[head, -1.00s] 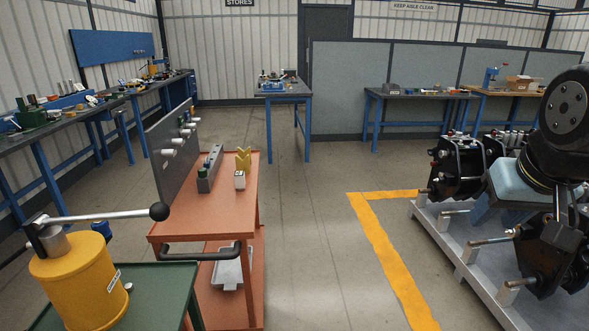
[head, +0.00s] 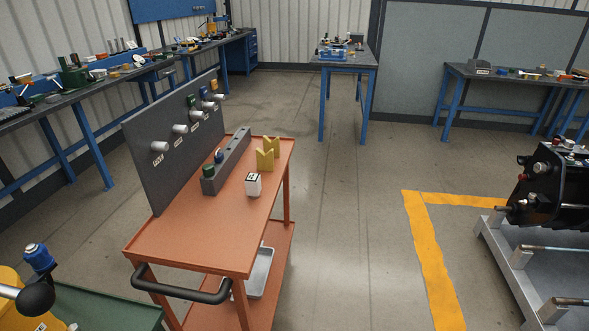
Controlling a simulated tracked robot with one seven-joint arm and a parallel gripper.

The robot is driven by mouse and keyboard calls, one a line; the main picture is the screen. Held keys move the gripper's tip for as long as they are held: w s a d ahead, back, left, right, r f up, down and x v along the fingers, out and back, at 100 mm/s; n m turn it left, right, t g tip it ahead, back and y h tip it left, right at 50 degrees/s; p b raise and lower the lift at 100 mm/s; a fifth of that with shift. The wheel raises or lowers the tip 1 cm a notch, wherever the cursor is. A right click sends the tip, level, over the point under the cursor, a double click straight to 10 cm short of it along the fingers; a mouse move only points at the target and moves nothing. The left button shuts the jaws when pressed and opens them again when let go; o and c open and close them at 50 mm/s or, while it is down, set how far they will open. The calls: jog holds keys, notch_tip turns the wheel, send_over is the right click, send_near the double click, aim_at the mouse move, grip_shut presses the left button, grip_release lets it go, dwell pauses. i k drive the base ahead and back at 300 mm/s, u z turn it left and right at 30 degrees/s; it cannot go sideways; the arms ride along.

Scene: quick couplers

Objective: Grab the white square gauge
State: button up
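A small white block-like gauge with a dark mark on its top (head: 253,184) stands on the top shelf of the orange cart (head: 190,240), near its right edge. A yellow V-notched block (head: 267,156) stands just behind it. My gripper is not in the head view now.
A grey panel with several couplers (head: 170,140) rises along the cart's left side. The cart's black handle (head: 180,290) faces me. A green table (head: 110,308) with yellow equipment is at lower left. A grey rack (head: 510,270) stands right. Open floor (head: 350,250) lies between.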

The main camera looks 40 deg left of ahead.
aim_at(253, 182)
jog(key=u, duration=0.3)
jog(key=i, duration=1.1)
jog(key=u, duration=0.9)
jog(key=i, duration=0.5)
jog(key=u, duration=0.35)
jog(key=k, duration=0.8)
jog(key=u, duration=0.2)
jog(key=i, duration=0.8)
jog(key=z, duration=0.15)
